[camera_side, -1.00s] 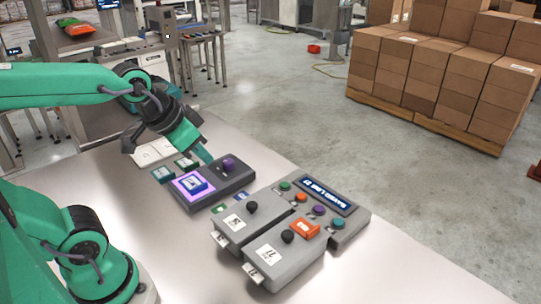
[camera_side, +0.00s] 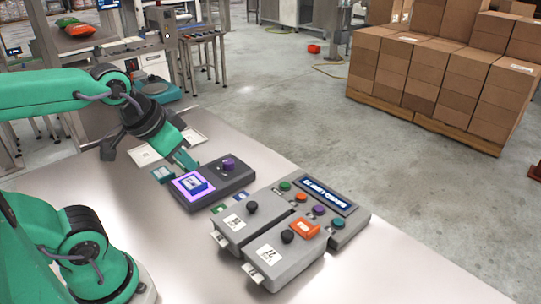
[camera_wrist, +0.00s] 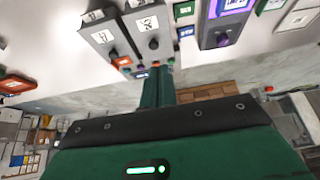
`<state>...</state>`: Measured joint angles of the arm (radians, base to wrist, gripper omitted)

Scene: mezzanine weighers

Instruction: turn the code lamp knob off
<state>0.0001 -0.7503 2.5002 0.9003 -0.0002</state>
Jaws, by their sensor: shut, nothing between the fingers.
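A dark grey box (camera_side: 209,201) carries a purple knob (camera_side: 228,164) at its far end and a purple-lit square pad with a small blue block (camera_side: 193,182) on it. I take this knob for the code lamp knob, but its label is too small to read. The box also shows upside down at the top of the wrist view (camera_wrist: 216,30), with the knob (camera_wrist: 222,40). My gripper (camera_side: 189,165) is shut and empty, just above and beyond the lit pad, left of the knob and apart from it. In the wrist view its closed fingers (camera_wrist: 158,86) point up the picture.
Two grey units with black knobs (camera_side: 251,207) (camera_side: 287,236) stand to the right, beside a panel with a lit display (camera_side: 330,197) and coloured buttons. An orange block (camera_side: 306,228) sits on one. White cards (camera_side: 143,155) and a small green block (camera_side: 162,174) lie left. The front bench is clear.

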